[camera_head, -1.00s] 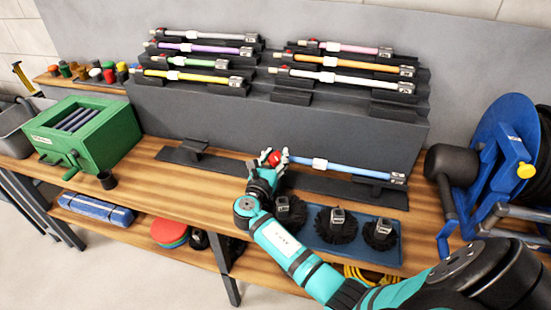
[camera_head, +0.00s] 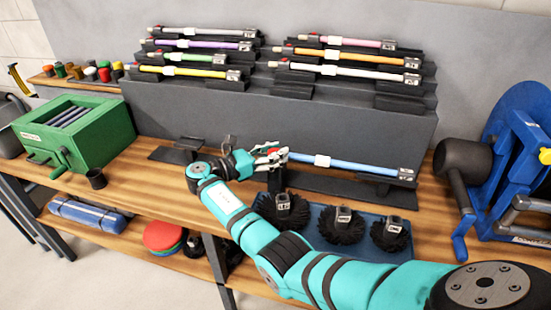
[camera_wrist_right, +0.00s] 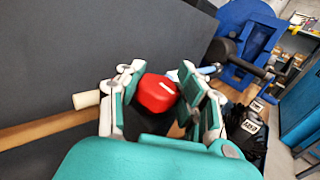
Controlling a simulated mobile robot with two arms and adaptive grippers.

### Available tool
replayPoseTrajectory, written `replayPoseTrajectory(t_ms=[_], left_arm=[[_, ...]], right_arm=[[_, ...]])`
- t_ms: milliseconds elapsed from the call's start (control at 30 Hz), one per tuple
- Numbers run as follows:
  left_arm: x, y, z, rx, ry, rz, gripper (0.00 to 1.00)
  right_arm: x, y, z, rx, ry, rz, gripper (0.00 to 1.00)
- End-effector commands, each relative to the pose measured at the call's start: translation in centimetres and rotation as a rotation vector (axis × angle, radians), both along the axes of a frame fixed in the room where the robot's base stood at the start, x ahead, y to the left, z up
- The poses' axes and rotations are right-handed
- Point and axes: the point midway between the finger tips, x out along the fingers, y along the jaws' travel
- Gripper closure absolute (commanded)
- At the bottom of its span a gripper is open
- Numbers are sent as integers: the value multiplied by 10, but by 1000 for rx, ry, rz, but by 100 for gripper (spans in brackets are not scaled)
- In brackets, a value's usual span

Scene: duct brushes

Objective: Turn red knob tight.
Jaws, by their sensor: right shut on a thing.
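The red knob (camera_wrist_right: 157,92) has a white mark on its top and sits between the fingers of my right gripper (camera_wrist_right: 165,98) in the right wrist view. In the head view the right gripper (camera_head: 271,158) is shut on the knob at the left end of a blue rod (camera_head: 350,165), and the fingers mostly hide the knob. The rod lies level over a dark holder (camera_head: 345,188) on the bench, with a grey fitting at its right end. How tight the knob is cannot be seen. My left gripper is not in view.
Several coloured rods lie on a stepped grey rack (camera_head: 330,115) behind. A blue tray (camera_head: 320,238) with round black brushes lies in front, under my right arm. A green box (camera_head: 75,130) stands at left, a blue reel (camera_head: 515,140) at right.

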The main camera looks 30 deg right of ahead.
Motion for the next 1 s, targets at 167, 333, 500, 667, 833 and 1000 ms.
replayPoseTrajectory(t_ms=[167, 333, 500, 667, 833, 1000], left_arm=[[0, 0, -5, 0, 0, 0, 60], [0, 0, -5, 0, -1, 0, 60], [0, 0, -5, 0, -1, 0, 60], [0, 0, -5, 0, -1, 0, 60], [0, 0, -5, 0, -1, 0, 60], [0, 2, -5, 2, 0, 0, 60]], right_arm=[[0, 1, -3, 4, 4, -26, 97], [-1, 1, -2, 4, 4, -32, 97], [-1, 1, -2, 3, 4, -31, 97], [0, 1, -2, 3, 4, -31, 53], [0, 0, -1, 2, 2, -31, 40], [0, 0, -1, 1, 1, -31, 40]])
